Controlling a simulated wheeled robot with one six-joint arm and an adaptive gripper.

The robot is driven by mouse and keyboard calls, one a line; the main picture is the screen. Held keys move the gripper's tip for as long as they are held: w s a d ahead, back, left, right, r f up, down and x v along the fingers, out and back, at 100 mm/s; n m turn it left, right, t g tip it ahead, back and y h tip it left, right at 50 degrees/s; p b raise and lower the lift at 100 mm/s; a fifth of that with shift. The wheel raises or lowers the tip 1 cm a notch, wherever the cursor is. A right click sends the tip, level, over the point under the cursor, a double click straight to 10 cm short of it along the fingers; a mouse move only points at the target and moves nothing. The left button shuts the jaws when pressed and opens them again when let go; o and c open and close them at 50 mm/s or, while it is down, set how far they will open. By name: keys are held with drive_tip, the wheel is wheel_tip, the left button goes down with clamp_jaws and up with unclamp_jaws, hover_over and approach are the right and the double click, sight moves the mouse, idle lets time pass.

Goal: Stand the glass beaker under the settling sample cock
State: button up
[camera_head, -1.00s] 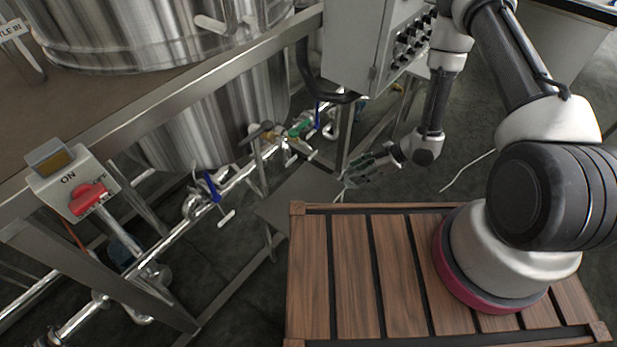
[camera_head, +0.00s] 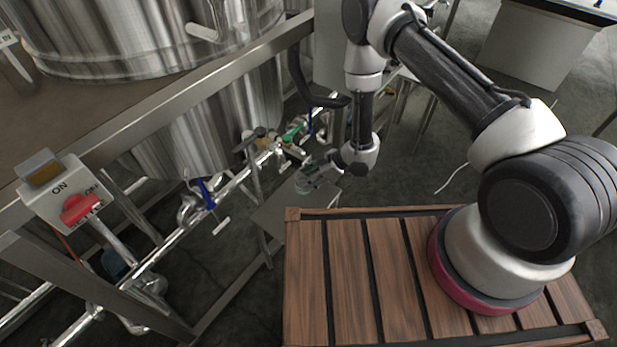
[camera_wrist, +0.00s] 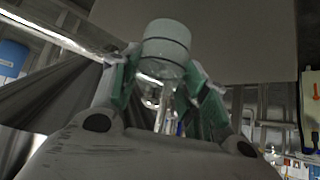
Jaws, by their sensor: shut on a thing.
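The glass beaker (camera_wrist: 166,38) is clear with a pale rim or base, and shows between the fingertips in the wrist view. My gripper (camera_wrist: 163,70) is shut on it with its green-padded fingers on either side. In the head view the gripper (camera_head: 308,172) is small, over the grey metal shelf (camera_head: 275,215) beside the pipework; the beaker (camera_head: 303,186) is faint there. I cannot tell whether it touches the shelf. Valves with green (camera_head: 292,133) and blue (camera_head: 206,192) handles sit on the pipe line. I cannot tell which fitting is the settling sample cock.
A large steel tank (camera_head: 150,35) stands on a framed deck at the left. A box with a red switch handle (camera_head: 80,208) is at the lower left. A frame leg and pipes stand close to the shelf. Open dark floor (camera_head: 430,180) lies to its right.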

drive_tip(key=shift+f, duration=0.15)
drive_tip(key=o, duration=1.1)
drive_tip(key=shift+d+r, duration=0.3)
drive_tip(key=shift+r, duration=0.1)
drive_tip(key=v, duration=1.1)
drive_tip(key=shift+r, duration=0.2)
